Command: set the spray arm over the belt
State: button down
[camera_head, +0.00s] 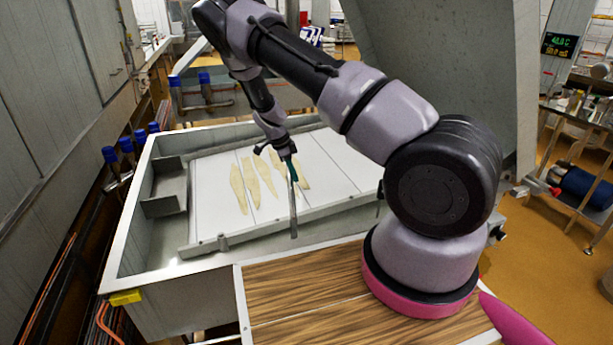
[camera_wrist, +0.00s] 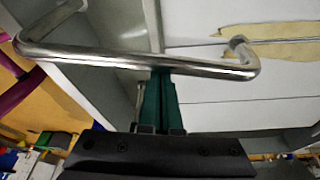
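The spray arm (camera_head: 293,215) is a thin bent metal tube; in the head view it runs from my fingertips toward the near wall of the trough. In the wrist view the tube (camera_wrist: 100,59) crosses the frame and bends at both ends. My gripper (camera_head: 290,168) has green fingers, close together, with their tips at the tube in the wrist view (camera_wrist: 161,75). They look shut on it, though the tube hides the tips. The white belt (camera_head: 215,175) lies beneath in the metal trough, with several pale yellow pieces (camera_head: 262,175) on it.
The trough's metal rim (camera_head: 130,240) surrounds the belt. Blue-topped valves (camera_head: 125,146) line its left side. A large grey panel (camera_head: 440,50) rises behind my arm. A wooden-slat surface (camera_head: 300,290) lies at the near side. A rack (camera_head: 575,115) stands at right.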

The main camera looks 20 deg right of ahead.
jog(key=shift+w+a+n+t, duration=0.2)
jog(key=shift+a+n, duration=0.5)
jog(key=shift+a, duration=0.35)
jog(key=shift+w+a+n+t, duration=0.1)
jog(key=shift+a+n+t, duration=0.1)
jog(key=shift+a+n, duration=0.7)
jog(key=shift+a, duration=0.2)
